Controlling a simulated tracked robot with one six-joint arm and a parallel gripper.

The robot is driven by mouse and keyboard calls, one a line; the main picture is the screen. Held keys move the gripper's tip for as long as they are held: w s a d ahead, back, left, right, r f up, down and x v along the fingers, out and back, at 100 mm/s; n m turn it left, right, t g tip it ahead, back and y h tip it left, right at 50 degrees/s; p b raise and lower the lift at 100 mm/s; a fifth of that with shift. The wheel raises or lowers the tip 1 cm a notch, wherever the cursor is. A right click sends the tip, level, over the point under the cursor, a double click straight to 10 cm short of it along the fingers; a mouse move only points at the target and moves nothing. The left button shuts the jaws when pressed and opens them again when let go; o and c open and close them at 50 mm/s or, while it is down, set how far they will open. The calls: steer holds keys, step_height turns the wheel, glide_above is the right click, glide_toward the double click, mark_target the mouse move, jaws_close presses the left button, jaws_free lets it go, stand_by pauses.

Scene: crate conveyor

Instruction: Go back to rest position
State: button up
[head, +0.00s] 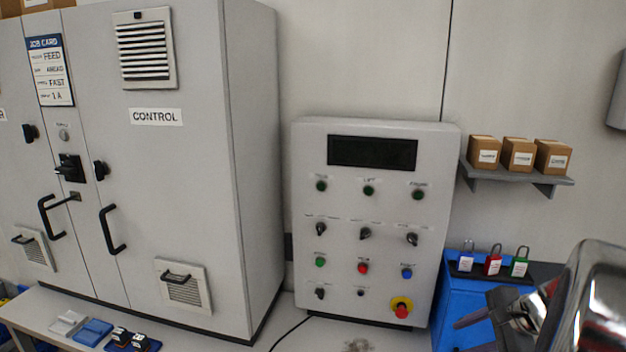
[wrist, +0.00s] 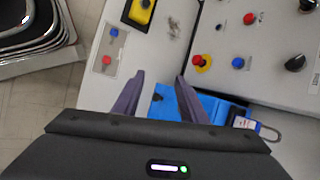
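My gripper (wrist: 156,92) shows in the wrist view with its two dark purple fingers apart and nothing between them. Below the fingertips are the bench edge and a blue cabinet (wrist: 210,105). In the head view my gripper (head: 458,325) is at the lower right, in front of the blue cabinet (head: 455,290), with part of my shiny arm beside it. The grey control panel (head: 375,225) stands left of it with a dark display, lamps, switches, buttons and a red emergency stop (head: 401,308). My gripper appears apart from the panel.
A tall grey control cabinet (head: 170,200) stands at the left. Blue, red and green padlocks (head: 493,262) sit on the blue cabinet. Small boxes stand on a wall shelf (head: 520,178). A yellow pendant box (wrist: 140,12) lies on the bench (wrist: 165,60). A black cable crosses the bench.

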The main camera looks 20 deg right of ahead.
steer(key=s+a+r+n, duration=0.2)
steer(key=a+n, duration=0.5)
steer(key=a, duration=0.4)
steer(key=s+a+r+n+h, duration=0.1)
steer(key=s+a+r+n, duration=0.1)
steer(key=a+n, duration=0.5)
steer(key=s+a+r+n+g, duration=0.1)
steer(key=a+r+n, duration=0.3)
steer(key=a, duration=1.2)
steer(key=s+n, duration=0.1)
steer(key=n, duration=0.2)
steer(key=shift+s+n+h, duration=0.2)
steer(key=shift+n+h, duration=0.1)
